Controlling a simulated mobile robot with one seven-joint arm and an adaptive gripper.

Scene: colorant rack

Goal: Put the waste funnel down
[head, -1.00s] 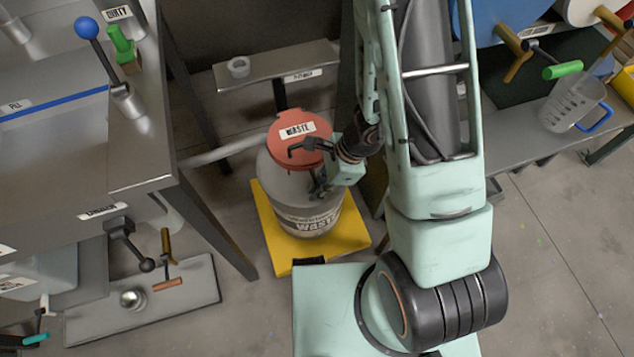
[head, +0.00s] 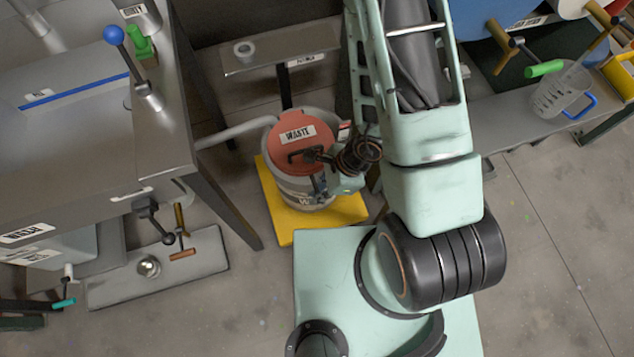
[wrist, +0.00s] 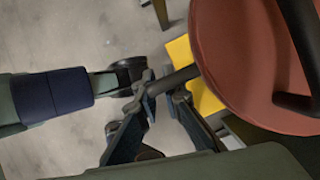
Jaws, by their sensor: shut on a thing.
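The waste funnel (head: 318,142) shows as a round red lid with a white WASTE label and a black handle. It sits at the top of a grey waste drum (head: 300,196), whose grey rim shows around the lid. My gripper (head: 322,186) is at the lid's lower right side. In the wrist view, my gripper (wrist: 164,88) is shut on a dark bar (wrist: 182,77) that runs to the edge of the red lid (wrist: 245,65). The funnel's underside is hidden, so I cannot tell whether it rests fully on the drum.
The drum stands on a yellow mat (head: 285,232) on the floor. A metal table (head: 165,130) with a dark leg is to the left. A small shelf (head: 275,66) with a white ring is behind. A bench (head: 500,125) with a clear jug (head: 562,92) is at right.

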